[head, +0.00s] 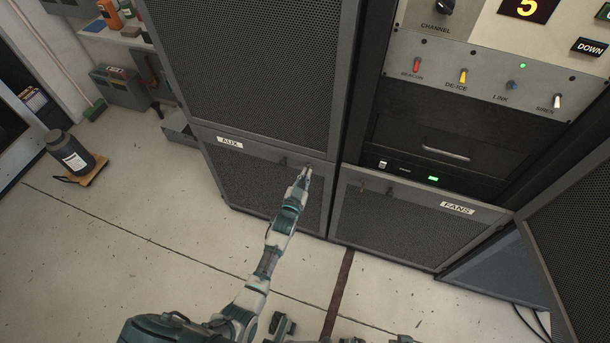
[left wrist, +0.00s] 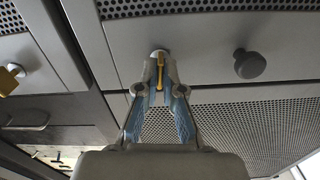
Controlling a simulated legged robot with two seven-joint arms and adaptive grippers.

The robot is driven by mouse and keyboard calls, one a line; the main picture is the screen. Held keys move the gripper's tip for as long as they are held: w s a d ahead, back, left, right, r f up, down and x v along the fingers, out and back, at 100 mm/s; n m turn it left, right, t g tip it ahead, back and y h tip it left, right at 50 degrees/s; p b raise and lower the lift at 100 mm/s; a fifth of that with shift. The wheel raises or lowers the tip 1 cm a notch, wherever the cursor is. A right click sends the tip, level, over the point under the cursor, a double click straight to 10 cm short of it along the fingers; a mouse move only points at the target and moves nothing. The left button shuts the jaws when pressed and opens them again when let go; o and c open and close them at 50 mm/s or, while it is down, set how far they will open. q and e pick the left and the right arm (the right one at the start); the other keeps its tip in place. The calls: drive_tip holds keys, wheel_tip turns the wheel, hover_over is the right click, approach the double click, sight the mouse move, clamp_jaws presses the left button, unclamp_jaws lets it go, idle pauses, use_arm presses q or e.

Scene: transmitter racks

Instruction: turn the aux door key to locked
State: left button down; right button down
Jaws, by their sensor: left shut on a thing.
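The aux door (head: 262,188) is the lower mesh door with the AUX label (head: 230,142), and it looks closed. My left gripper (head: 306,171) reaches the door's upper right corner. In the left wrist view my left gripper (left wrist: 164,80) is shut on the brass aux key (left wrist: 158,66), which sits in a round lock (left wrist: 159,53) on the door's frame. The key's flat part runs up and down in that view. The fingers hide part of it. I cannot read any lock markings.
A dark round knob (left wrist: 249,65) stands beside the key on the aux door. The fans door (head: 410,222) is just right of it, with a brass key (left wrist: 10,78) in the wrist view. The floor (head: 140,235) in front is mostly clear.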

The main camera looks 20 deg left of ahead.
use_arm(q)
drive_tip(key=shift+s+f+n, duration=0.1)
drive_tip(key=shift+f+n, duration=0.2)
drive_tip(key=shift+n, duration=0.4)
use_arm(e)
drive_tip(key=shift+s+d+f+g, duration=0.15)
drive_tip(key=shift+s+f+g, duration=0.25)
drive_tip(key=shift+s, duration=0.1)
use_arm(q)
drive_tip(key=c, duration=1.3)
unclamp_jaws()
drive_tip(key=shift+r, duration=0.1)
drive_tip(key=s, duration=1.1)
drive_tip(key=shift+s+a, duration=0.15)
drive_tip(key=shift+s, duration=0.2)
use_arm(e)
drive_tip(key=shift+r, duration=0.1)
